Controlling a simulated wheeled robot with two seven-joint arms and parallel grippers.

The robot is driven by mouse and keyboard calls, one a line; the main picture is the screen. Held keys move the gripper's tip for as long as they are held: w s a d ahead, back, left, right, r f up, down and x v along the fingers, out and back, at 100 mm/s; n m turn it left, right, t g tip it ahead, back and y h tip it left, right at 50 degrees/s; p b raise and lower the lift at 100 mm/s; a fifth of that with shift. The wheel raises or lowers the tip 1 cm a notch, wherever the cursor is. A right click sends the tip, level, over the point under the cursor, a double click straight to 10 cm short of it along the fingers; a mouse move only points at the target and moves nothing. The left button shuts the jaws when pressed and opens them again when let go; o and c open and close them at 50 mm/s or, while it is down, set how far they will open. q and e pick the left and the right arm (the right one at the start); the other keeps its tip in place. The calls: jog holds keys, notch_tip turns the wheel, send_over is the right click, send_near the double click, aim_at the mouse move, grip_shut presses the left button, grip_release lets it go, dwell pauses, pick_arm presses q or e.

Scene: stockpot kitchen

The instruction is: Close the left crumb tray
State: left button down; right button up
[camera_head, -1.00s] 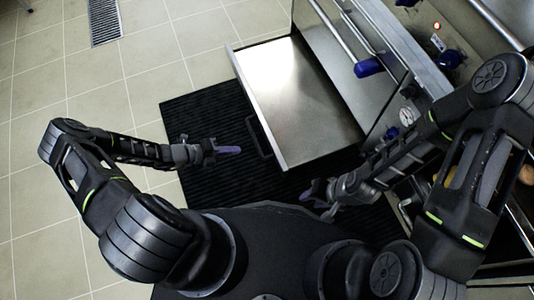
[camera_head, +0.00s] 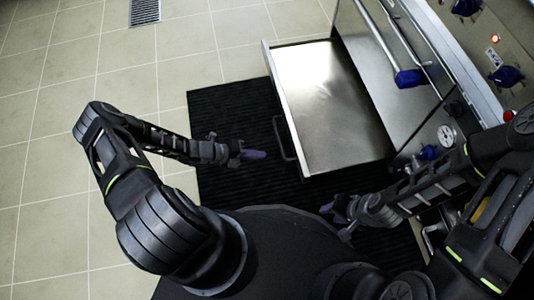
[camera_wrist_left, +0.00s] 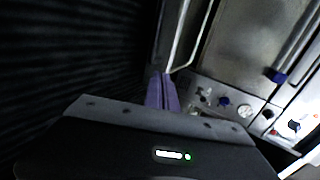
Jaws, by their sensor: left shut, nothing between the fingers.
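The left crumb tray (camera_head: 325,105) is a wide, shallow steel drawer, pulled well out of the steel appliance and empty. A dark bar handle (camera_head: 284,138) is on its front. My left gripper (camera_head: 257,155) is shut and empty, a little to the left of the handle and apart from it in the head view. Its purple fingers (camera_wrist_left: 162,92) are together in the left wrist view. My right gripper (camera_head: 338,217) is below the tray's near corner, by the appliance; its finger gap is too small to judge.
A black ribbed mat (camera_head: 225,120) lies on the tiled floor under the tray. The appliance front has a long bar with a blue end (camera_head: 409,78), a round gauge (camera_head: 447,134) and blue knobs. Open tiles (camera_head: 130,65) lie to the left; a floor drain (camera_head: 145,11) is at the top.

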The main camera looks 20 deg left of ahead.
pick_arm(q)
jog(key=b, duration=0.3)
send_near(297, 154)
notch_tip(297, 154, down, 4)
jog(key=d, duration=0.2)
jog(key=shift+w+d+r+b, duration=0.1)
jog(key=shift+w+d+b, duration=0.2)
jog(key=shift+w+d, duration=1)
jog(key=shift+w, duration=0.05)
jog(key=shift+r, duration=0.1)
jog(key=shift+w+d, duration=0.15)
